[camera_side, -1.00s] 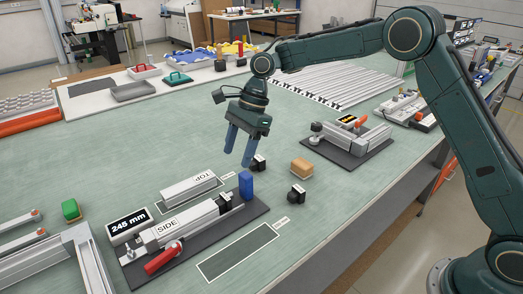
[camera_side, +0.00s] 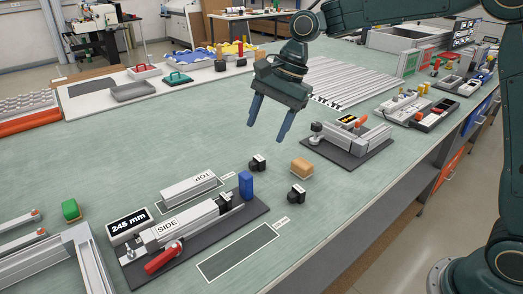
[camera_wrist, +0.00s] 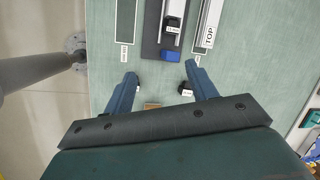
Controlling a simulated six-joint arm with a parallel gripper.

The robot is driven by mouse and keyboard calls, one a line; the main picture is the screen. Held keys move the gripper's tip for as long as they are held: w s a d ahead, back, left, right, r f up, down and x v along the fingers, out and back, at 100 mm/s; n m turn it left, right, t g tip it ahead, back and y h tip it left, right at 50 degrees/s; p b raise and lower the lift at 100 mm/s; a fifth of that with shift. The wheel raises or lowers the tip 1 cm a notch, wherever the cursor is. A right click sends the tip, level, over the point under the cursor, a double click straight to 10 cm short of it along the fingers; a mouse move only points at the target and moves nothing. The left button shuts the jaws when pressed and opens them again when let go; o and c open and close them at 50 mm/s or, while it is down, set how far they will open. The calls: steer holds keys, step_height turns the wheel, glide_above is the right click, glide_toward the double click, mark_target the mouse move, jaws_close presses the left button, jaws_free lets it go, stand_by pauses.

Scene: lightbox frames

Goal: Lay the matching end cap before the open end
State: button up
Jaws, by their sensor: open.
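A silver profile marked SIDE (camera_side: 185,228) lies in a dark fixture, with a black piece (camera_side: 225,202) near its right end and a blue block (camera_side: 246,185) beyond that. In the wrist view the black piece (camera_wrist: 172,26) shows a pale label in front of the blue block (camera_wrist: 170,56). Two black end caps lie on the bench, one farther back (camera_side: 257,163) and one nearer (camera_side: 297,195). My gripper (camera_side: 267,132) is open and empty, above the bench behind the caps. In the wrist view one cap (camera_wrist: 186,89) shows beside a fingertip; the other is partly hidden.
A profile marked TOP (camera_side: 188,190) lies behind the fixture, and a 245 mm sign (camera_side: 128,226) stands at its left. A tan block (camera_side: 301,166) sits near the caps. Another fixture (camera_side: 352,138) stands to the right. A dark outlined area (camera_side: 238,252) in front is empty.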

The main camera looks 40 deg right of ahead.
steer(key=s+d+r+n+t+h, duration=0.1)
steer(key=s+d+r+n, duration=0.2)
steer(key=s, duration=0.4)
steer(key=s+d+r+n+t+h, duration=0.1)
steer(key=s+d+r+n, duration=0.25)
steer(key=s, duration=0.45)
steer(key=s+d+f+n+t, duration=0.1)
steer(key=s+d+f+n, duration=0.1)
steer(key=s, duration=0.5)
steer(key=s+d+f+n+t+h, duration=0.1)
steer(key=s+d+f+n, duration=0.1)
steer(key=s+n, duration=0.3)
steer(key=shift+s+d+h, duration=0.3)
steer(key=shift+s+d, duration=0.2)
steer(key=shift+s, duration=0.45)
